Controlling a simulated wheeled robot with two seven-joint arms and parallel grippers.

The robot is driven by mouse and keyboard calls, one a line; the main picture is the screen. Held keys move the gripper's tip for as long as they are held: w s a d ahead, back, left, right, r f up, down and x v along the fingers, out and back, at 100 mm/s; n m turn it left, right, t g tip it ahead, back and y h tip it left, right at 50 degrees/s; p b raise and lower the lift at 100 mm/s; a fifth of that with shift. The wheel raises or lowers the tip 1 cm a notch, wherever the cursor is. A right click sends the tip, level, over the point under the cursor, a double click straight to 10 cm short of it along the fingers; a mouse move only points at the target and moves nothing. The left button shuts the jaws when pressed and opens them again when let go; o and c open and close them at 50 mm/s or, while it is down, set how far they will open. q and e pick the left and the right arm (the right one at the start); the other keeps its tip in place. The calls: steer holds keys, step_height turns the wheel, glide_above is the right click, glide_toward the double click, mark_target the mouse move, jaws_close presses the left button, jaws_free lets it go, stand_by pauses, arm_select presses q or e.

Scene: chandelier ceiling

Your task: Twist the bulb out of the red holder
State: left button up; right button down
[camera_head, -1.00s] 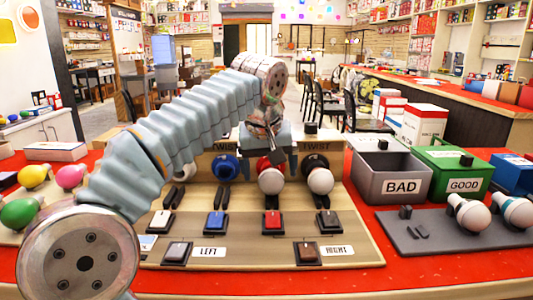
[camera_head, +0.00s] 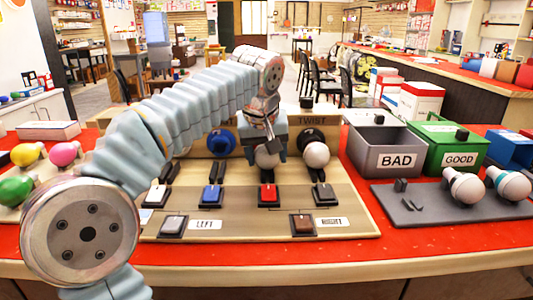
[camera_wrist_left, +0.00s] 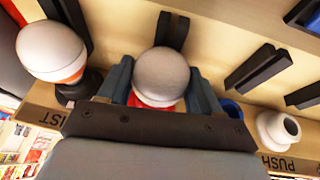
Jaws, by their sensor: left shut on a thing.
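A white round bulb (camera_head: 267,157) sits in the red holder on the wooden board, in the second station from the right. In the left wrist view the bulb (camera_wrist_left: 161,76) is between the two fingers, with a bit of the red holder (camera_wrist_left: 134,100) showing under it. My left gripper (camera_head: 267,147) comes from above and is shut on the bulb, a finger on each side. The gripper hides the red holder in the head view. My right gripper is not in view.
Another white bulb (camera_head: 316,154) stands close to the right of the gripper, and a blue holder (camera_head: 221,142) is to its left. Switches line the board's front. A grey BAD bin (camera_head: 354,157) and green GOOD bin (camera_head: 430,155) stand right, behind a grey mat (camera_head: 408,217) with bulbs.

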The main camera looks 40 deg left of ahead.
mark_target(266, 161)
arm_select(q)
steer(key=shift+s+a+f+n+t+h+b, duration=0.1)
steer(key=shift+n+t+h+b, duration=0.15)
steer(key=shift+t+h+b, duration=0.6)
steer(key=shift+a+n+t+h+b, duration=0.1)
steer(key=shift+n+t+h+b, duration=0.3)
steer(key=shift+b, duration=0.7)
stand_by(2.3)
steer(key=shift+s+d+m, duration=0.1)
steer(key=shift+d+m, duration=0.05)
steer(key=shift+m, duration=0.1)
steer(key=shift+s+d+b, duration=0.45)
steer(key=shift+s+d, duration=0.65)
steer(key=shift+s, duration=0.2)
steer(key=shift+r+p, duration=3.95)
steer(key=shift+r, duration=0.15)
